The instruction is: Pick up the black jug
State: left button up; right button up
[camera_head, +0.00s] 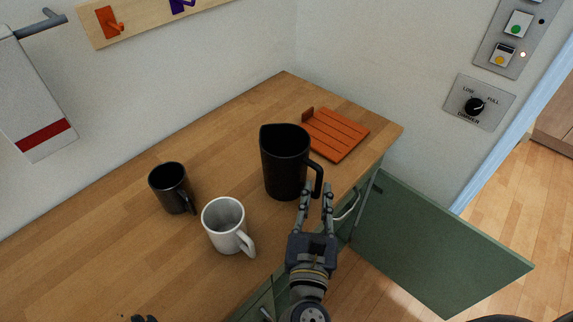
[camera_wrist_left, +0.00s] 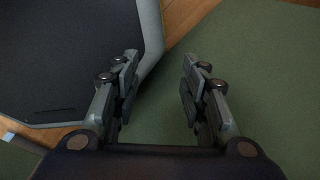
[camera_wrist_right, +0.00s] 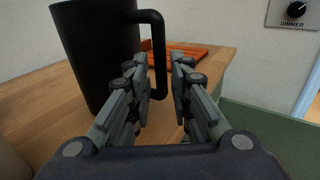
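The black jug (camera_head: 284,165) stands upright on the wooden countertop, with its handle (camera_head: 318,178) toward the right. My right gripper (camera_head: 317,191) is at the jug's handle, its fingers apart. In the right wrist view the jug (camera_wrist_right: 95,50) fills the upper left, and its handle (camera_wrist_right: 158,50) comes down just beyond the open fingertips (camera_wrist_right: 161,65). I cannot tell whether a finger touches the handle. My left gripper (camera_wrist_left: 160,65) is open and empty in the left wrist view, away from the jug.
A white mug (camera_head: 224,228) and a smaller black mug (camera_head: 170,188) stand left of the jug. An orange slatted trivet (camera_head: 338,134) lies behind it. A green cabinet door (camera_head: 425,245) hangs open below the counter's right edge. Wall switches and a dimmer (camera_head: 478,105) are at the right.

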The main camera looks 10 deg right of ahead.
aim_at(318, 191)
jog(key=x, duration=0.3)
jog(key=shift+d+f, duration=0.1)
jog(key=shift+f, duration=0.05)
grip_shut()
notch_tip(318, 191, up, 10)
jog(key=p, duration=0.2)
jog(key=shift+p, duration=0.3)
